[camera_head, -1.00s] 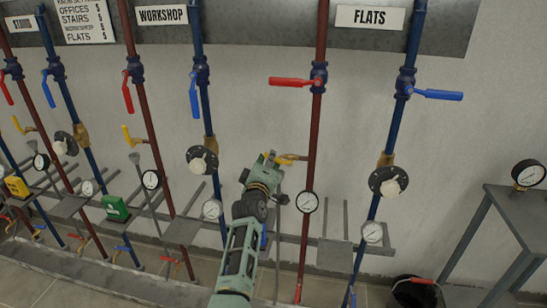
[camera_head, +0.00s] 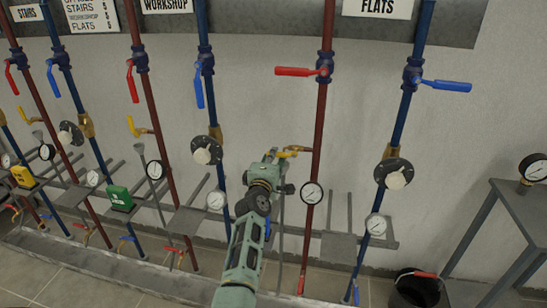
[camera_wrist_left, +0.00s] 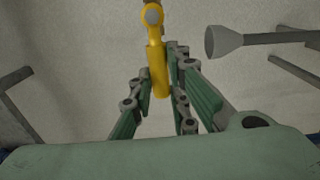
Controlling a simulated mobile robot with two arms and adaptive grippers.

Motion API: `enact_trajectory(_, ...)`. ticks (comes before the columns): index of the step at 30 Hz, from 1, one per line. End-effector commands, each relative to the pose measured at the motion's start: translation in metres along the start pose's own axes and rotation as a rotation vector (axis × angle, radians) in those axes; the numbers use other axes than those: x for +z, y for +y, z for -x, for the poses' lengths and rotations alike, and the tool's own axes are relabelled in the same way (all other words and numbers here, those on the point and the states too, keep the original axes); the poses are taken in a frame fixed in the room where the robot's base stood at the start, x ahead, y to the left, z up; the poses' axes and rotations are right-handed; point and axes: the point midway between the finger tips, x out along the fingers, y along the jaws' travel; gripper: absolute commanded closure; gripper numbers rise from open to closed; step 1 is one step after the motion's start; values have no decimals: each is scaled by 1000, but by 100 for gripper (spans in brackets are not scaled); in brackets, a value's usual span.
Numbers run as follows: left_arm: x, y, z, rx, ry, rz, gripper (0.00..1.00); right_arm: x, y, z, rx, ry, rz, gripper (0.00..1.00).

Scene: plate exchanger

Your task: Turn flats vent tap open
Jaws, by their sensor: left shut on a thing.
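The flats vent tap is the yellow lever (camera_head: 296,149) on the left side of the red pipe (camera_head: 318,120), below the FLATS sign (camera_head: 378,7). Its lever points left, roughly level, toward my gripper. My left gripper (camera_head: 280,156) is at the lever's free end, shut on it. In the left wrist view the yellow lever (camera_wrist_left: 156,55) runs down between the two green and grey fingers (camera_wrist_left: 160,88). The fingers partly hide the lever in the head view. My right gripper is in neither view.
A red handle (camera_head: 300,71) and a blue handle (camera_head: 446,85) sit higher on the flats pipes. A round gauge (camera_head: 311,193) is below the tap. A grey funnel (camera_wrist_left: 224,42) is beside the lever in the wrist view. A grey table (camera_head: 520,210) stands at right.

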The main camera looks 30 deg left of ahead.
Motion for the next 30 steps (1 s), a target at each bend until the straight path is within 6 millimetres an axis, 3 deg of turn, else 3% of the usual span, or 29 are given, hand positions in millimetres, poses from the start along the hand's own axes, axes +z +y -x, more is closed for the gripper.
enact_trajectory(5, 0, -1, 0, -2, 0, 9, 100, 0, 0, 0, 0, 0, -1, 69)
enact_trajectory(6, 0, -1, 0, -2, 0, 9, 83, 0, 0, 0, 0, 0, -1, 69)
enact_trajectory(12, 0, -1, 0, -2, 0, 6, 65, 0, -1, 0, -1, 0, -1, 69)
enact_trajectory(23, 0, 4, 0, 1, 0, 4, 65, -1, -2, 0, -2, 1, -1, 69)
enact_trajectory(30, 1, 44, 0, 9, 1, 9, 65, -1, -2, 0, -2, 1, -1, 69)
